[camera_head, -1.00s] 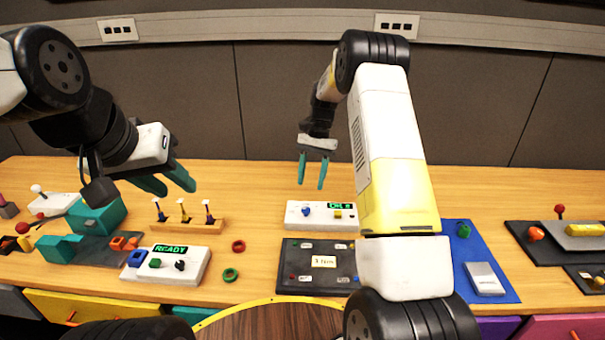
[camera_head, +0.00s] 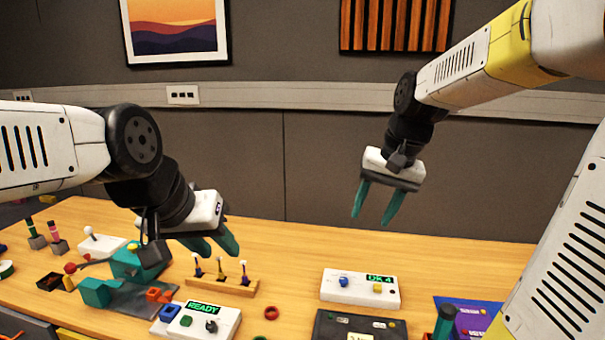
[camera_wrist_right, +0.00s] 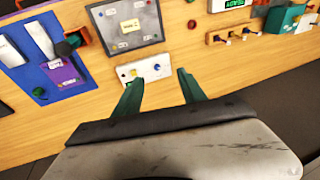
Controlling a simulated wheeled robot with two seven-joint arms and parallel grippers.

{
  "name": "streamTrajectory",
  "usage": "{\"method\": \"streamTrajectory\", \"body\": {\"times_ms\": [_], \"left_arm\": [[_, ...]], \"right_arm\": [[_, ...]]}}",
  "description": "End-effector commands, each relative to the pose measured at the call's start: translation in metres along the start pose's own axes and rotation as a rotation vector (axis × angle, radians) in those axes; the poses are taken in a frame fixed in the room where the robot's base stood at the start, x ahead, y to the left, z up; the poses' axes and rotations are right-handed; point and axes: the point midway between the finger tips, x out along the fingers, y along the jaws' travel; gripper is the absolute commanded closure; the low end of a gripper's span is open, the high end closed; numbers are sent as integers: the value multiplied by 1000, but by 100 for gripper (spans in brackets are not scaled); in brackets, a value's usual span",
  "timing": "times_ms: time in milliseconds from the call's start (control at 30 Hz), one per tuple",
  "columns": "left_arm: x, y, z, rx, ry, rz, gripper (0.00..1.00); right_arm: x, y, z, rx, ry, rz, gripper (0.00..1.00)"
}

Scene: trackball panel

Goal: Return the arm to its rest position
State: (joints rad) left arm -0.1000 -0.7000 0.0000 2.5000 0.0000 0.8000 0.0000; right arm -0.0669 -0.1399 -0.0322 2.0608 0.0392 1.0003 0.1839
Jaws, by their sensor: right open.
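My right gripper (camera_head: 376,203) hangs in the air above the back of the table, in front of the grey wall panels. Its two teal fingers are apart with nothing between them; they also show in the right wrist view (camera_wrist_right: 161,85). The white box with the green display (camera_head: 360,288) stands on the table below it, clear of the fingers. My left gripper (camera_head: 222,242) is at the left, above the table behind the small wooden rack. Its teal fingers point to the right and partly overlap in the view, so its opening is unclear.
The wooden table (camera_head: 480,262) carries a white box reading READY (camera_head: 200,322), a wooden rack with several small pegs (camera_head: 222,286), a red ring (camera_head: 271,313), a dark panel (camera_head: 390,327) and a blue mat at the right. Air around the right gripper is free.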

Motion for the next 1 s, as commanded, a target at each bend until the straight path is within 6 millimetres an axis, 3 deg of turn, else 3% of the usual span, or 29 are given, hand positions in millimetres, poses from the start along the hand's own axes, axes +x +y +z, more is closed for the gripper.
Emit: {"method": "streamTrajectory", "body": {"times_ms": [33,200,433,600,1000], "left_arm": [[0,0,0,0,0,0,64],[0,0,0,0,0,0,64],[0,0,0,0,0,0,64],[0,0,0,0,0,0,64],[0,0,0,0,0,0,64]], "right_arm": [[-11,1,17,-32,41,-7,52],[-28,6,65,-136,165,-21,52],[-30,14,112,-242,286,-21,52],[-29,16,123,-270,319,-20,52],[-29,16,124,-271,319,-20,52]]}}
